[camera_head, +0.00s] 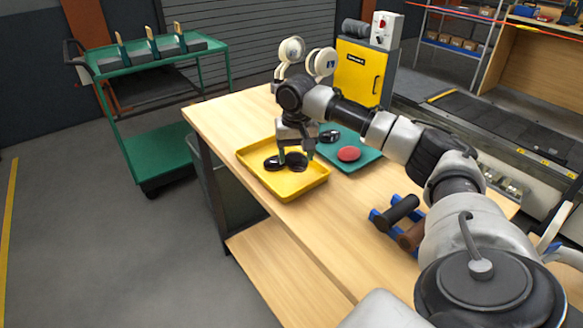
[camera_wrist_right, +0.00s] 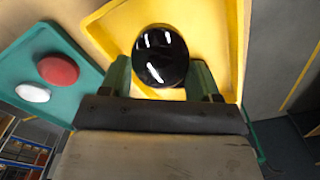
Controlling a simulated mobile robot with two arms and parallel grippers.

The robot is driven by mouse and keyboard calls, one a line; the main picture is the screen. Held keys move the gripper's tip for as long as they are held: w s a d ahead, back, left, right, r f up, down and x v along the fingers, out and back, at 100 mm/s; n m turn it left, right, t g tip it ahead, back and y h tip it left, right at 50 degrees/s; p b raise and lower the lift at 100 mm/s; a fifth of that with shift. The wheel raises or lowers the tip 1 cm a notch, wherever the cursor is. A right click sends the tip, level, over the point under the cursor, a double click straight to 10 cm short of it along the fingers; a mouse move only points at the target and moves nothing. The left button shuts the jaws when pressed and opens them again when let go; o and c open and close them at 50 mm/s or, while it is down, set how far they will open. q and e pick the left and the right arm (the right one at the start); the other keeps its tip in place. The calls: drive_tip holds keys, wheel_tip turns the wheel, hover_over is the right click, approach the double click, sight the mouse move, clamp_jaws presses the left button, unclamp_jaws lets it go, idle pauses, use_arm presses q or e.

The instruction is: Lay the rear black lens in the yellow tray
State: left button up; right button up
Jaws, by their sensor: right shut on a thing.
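My right gripper (camera_head: 296,154) is over the yellow tray (camera_head: 316,188), fingers pointing down. It is shut on a black lens (camera_head: 298,163). In the right wrist view this glossy round lens (camera_wrist_right: 160,55) sits between the two green fingertips (camera_wrist_right: 160,78), with the yellow tray (camera_wrist_right: 215,25) behind it. I cannot tell whether it touches the tray floor. Another black lens (camera_head: 273,163) lies in the tray just left of the gripper; I cannot make it out separately in the wrist view. My left gripper is not in view.
A teal tray (camera_head: 368,162) beside the yellow one holds a red disc (camera_head: 349,154) and a dark shiny piece (camera_head: 330,136). A blue rack (camera_head: 384,222) with rollers stands nearer on the wooden table (camera_head: 285,225). A yellow cabinet (camera_head: 358,75) stands behind.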

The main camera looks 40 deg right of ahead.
sight(292, 177)
drive_tip(key=shift+a+f, duration=0.65)
drive_tip(key=shift+f, duration=0.25)
wheel_tip(292, 177, down, 2)
drive_tip(key=shift+d+f, duration=0.1)
drive_tip(key=shift+f, duration=0.3)
drive_tip(key=o, duration=0.9)
drive_tip(key=shift+w, duration=0.1)
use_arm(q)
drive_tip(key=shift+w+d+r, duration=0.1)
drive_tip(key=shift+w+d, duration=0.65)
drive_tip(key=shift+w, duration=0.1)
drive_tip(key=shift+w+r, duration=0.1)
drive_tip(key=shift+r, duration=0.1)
use_arm(e)
drive_tip(key=r, duration=1.2)
drive_tip(key=shift+s+a+r, duration=0.1)
drive_tip(key=shift+s+a, duration=0.1)
drive_tip(key=shift+s, duration=0.05)
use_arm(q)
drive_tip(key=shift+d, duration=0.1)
